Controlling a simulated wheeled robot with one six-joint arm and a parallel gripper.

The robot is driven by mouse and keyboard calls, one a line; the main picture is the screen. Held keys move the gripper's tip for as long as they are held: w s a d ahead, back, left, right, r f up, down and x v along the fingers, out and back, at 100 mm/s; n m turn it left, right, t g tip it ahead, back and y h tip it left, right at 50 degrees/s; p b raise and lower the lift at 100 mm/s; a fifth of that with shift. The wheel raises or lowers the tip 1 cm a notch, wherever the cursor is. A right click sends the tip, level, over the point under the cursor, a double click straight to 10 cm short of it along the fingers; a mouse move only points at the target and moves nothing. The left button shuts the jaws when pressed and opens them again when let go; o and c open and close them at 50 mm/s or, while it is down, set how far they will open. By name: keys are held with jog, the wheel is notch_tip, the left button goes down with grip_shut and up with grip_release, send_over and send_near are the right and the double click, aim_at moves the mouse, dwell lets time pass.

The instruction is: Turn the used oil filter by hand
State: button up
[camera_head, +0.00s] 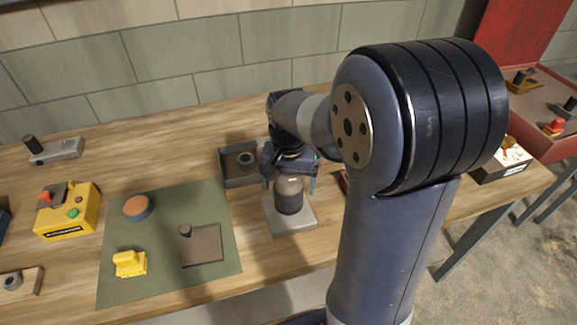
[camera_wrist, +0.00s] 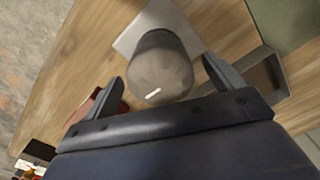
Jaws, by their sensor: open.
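The used oil filter (camera_head: 289,196) is a dark grey-brown canister with a rounded, lighter top and a small white mark. It stands upright on a light grey square base plate (camera_head: 301,226) on the wooden bench. In the wrist view the filter (camera_wrist: 160,66) shows from above, with its plate (camera_wrist: 130,40) behind it. My gripper (camera_head: 291,185) is at the filter's top, with a finger to each side. In the wrist view my gripper (camera_wrist: 162,90) is open, and a gap shows between the filter and each finger. Whether the fingertips reach down beside the filter is hard to tell.
A grey open tray (camera_head: 240,181) stands close beside the filter plate. A green mat (camera_head: 212,212) holds an orange-topped disc (camera_head: 137,208), a yellow part (camera_head: 130,263) and a brown plate (camera_head: 202,252). A yellow button box (camera_head: 68,217) stands at left. A dark red thing (camera_wrist: 97,104) lies near my finger.

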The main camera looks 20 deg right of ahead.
jog(key=shift+f, duration=1.2)
jog(key=shift+c, duration=0.3)
jog(key=c, duration=1.2)
jog(key=n, duration=0.4)
jog(key=shift+n, duration=0.4)
jog(key=n, duration=0.4)
jog(key=shift+r+p, duration=0.1)
jog(key=shift+p, duration=0.25)
jog(key=n, duration=0.8)
